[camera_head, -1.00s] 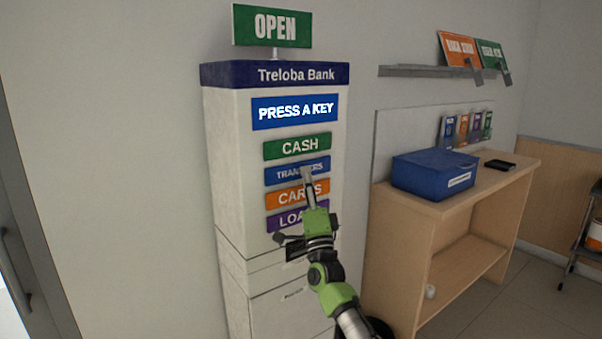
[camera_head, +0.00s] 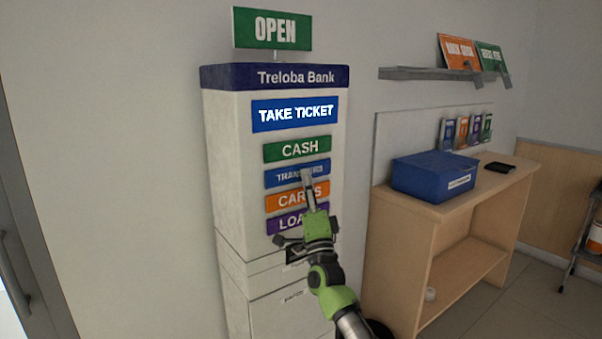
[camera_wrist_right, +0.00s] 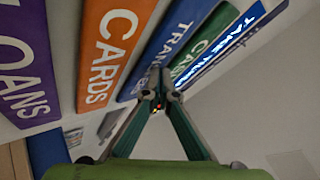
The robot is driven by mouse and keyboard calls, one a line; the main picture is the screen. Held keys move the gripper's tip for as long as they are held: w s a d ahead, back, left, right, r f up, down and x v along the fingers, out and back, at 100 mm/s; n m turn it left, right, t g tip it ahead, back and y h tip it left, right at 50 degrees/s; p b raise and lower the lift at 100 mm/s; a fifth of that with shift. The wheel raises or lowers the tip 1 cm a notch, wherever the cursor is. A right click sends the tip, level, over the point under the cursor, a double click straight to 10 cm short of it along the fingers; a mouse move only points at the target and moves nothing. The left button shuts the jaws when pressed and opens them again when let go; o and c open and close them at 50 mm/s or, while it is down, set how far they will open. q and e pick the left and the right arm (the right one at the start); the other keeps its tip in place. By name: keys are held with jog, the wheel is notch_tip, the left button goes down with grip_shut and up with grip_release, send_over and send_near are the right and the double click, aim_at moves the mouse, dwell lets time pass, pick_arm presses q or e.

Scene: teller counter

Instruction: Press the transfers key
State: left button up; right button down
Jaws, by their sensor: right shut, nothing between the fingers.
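The blue transfers key (camera_head: 285,175) is on the front of the white Treloba Bank kiosk (camera_head: 228,170), between the green cash key (camera_head: 297,149) and the orange cards key (camera_head: 283,201). My right gripper (camera_head: 307,174) is shut and empty, its fingertips at the transfers key and covering part of its lettering. In the right wrist view the shut fingertips (camera_wrist_right: 158,92) are close to the blue transfers key (camera_wrist_right: 172,45); whether they touch it I cannot tell. The kiosk's screen (camera_head: 296,113) reads "TAKE TICKET". My left gripper is not in view.
The purple loans key (camera_head: 283,223) is below the cards key, partly behind my right gripper. A wooden desk (camera_head: 400,265) with a blue box (camera_head: 420,180) stands right of the kiosk. A wall shelf (camera_head: 425,74) holds signs above it.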

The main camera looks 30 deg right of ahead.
jog(key=shift+s, duration=0.6)
jog(key=shift+h, duration=0.3)
jog(key=s+p, duration=0.2)
jog(key=s, duration=0.1)
jog(key=s+p, duration=0.1)
jog(key=s, duration=0.1)
jog(key=shift+d, duration=0.25)
